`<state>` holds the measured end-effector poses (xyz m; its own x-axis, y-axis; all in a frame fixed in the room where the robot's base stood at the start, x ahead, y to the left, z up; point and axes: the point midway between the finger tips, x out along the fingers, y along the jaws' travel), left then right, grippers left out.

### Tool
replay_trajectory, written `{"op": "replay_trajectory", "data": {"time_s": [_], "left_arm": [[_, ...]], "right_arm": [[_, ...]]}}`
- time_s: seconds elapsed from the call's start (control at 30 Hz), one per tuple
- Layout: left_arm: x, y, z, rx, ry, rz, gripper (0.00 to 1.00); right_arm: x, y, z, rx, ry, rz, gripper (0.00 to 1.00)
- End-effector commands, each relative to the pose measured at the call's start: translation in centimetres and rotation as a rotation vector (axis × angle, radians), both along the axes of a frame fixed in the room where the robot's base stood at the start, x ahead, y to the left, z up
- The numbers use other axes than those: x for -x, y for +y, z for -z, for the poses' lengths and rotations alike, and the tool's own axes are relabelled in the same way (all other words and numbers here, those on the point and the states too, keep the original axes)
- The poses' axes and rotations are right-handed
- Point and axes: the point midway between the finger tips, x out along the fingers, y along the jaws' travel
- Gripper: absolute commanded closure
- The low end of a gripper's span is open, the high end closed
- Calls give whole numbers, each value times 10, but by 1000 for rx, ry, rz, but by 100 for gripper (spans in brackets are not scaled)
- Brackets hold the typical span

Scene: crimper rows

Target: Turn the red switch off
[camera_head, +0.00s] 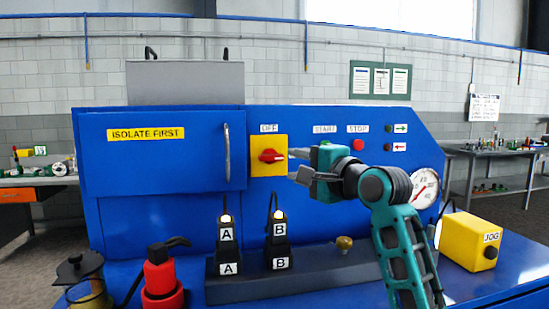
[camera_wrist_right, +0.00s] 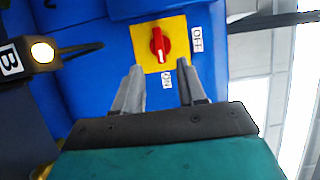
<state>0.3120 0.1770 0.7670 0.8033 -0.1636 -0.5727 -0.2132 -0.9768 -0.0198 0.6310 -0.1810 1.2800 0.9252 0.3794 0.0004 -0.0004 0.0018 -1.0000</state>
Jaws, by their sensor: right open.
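The red switch (camera_head: 271,156) is a rotary knob on a yellow plate (camera_head: 257,140) on the blue machine's front panel. An OFF label sits above the plate. In the right wrist view the red switch (camera_wrist_right: 160,43) lies along the line toward the ON label (camera_wrist_right: 168,79), across from the OFF label (camera_wrist_right: 196,39). My right gripper (camera_head: 296,166) is just right of the switch in the head view, facing the panel. Its two fingers are open and empty in the right wrist view (camera_wrist_right: 160,82), with the knob beyond the gap. It hides the ON label in the head view. My left gripper is not in view.
A vertical door handle (camera_head: 227,155) stands left of the switch. Lit units marked A (camera_head: 226,232) and B (camera_head: 278,232) stand on a dark block below. START and STOP buttons (camera_head: 358,145), a gauge (camera_head: 425,188) and a yellow JOG box (camera_head: 468,241) are to the right.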

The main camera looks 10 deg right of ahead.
Motion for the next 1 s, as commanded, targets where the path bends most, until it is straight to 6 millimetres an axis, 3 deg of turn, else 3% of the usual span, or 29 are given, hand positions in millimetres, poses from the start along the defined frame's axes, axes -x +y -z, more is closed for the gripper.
{"op": "replay_trajectory", "data": {"time_s": [0.2,0.43,0.93,1.0], "left_arm": [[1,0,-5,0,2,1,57],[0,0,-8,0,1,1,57],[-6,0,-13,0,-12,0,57],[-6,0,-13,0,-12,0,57]], "right_arm": [[-37,16,-1,1,1,-1,60],[-64,27,-1,1,1,-1,60],[-76,32,0,1,-2,0,60],[-76,32,0,2,-1,0,64]]}}
